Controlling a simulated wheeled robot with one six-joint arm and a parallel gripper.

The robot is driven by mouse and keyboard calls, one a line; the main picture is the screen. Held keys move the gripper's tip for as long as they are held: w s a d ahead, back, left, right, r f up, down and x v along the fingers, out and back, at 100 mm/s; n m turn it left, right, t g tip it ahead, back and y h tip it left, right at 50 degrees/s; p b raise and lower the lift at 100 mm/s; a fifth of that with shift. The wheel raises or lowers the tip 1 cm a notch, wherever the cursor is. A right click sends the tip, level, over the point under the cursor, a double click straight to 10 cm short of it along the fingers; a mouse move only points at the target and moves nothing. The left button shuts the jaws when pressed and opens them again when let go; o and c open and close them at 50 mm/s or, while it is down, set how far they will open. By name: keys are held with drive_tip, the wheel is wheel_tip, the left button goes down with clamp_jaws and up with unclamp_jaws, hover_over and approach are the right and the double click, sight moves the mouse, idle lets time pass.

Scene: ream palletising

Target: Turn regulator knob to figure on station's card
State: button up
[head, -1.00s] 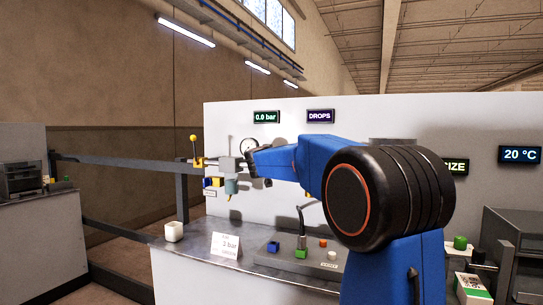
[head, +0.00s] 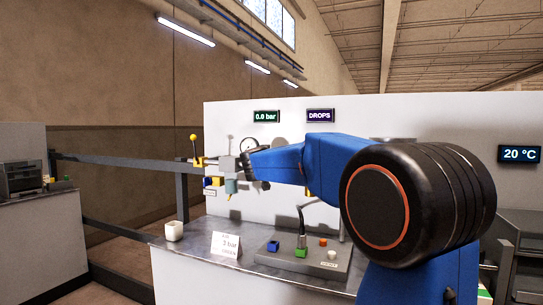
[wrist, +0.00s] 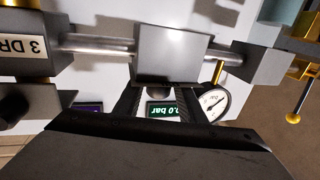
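The station's card (head: 225,244) stands on the bench and reads 3 bar. The regulator's grey body (wrist: 172,54) sits on a pipe in the wrist view, which looks upside down. A dark rounded part, probably the knob (wrist: 157,92), shows just below that body. My gripper (wrist: 158,90) is open, its two dark fingers apart on either side of this part; I cannot tell whether they touch it. The dial gauge (wrist: 213,105) is beside the right finger. The pressure display (head: 265,117) reads 0.0 bar. In the head view my gripper is largely hidden by my arm.
A yellow-handled valve (head: 198,161) is left of the regulator on the same line. A white cup (head: 174,231) stands left of the card. A grey button box (head: 305,258) with coloured buttons lies to the right. A DROPS display (head: 320,116) hangs on the white wall.

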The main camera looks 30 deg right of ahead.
drive_tip(key=v, duration=1.2)
drive_tip(key=shift+s+a, duration=0.15)
drive_tip(key=shift+s, duration=0.05)
drive_tip(key=s+a+f+n+y, duration=0.8)
drive_tip(key=s+a+f+y, duration=0.5)
drive_tip(key=a, duration=0.4)
drive_tip(key=s+d+f+g+h, duration=0.2)
drive_tip(key=s+f+g, duration=0.7)
drive_tip(key=s+f, duration=1.6)
drive_tip(key=shift+s+d+f+m+g, duration=0.3)
drive_tip(key=shift+s+d, duration=0.65)
drive_tip(key=shift+s, duration=0.25)
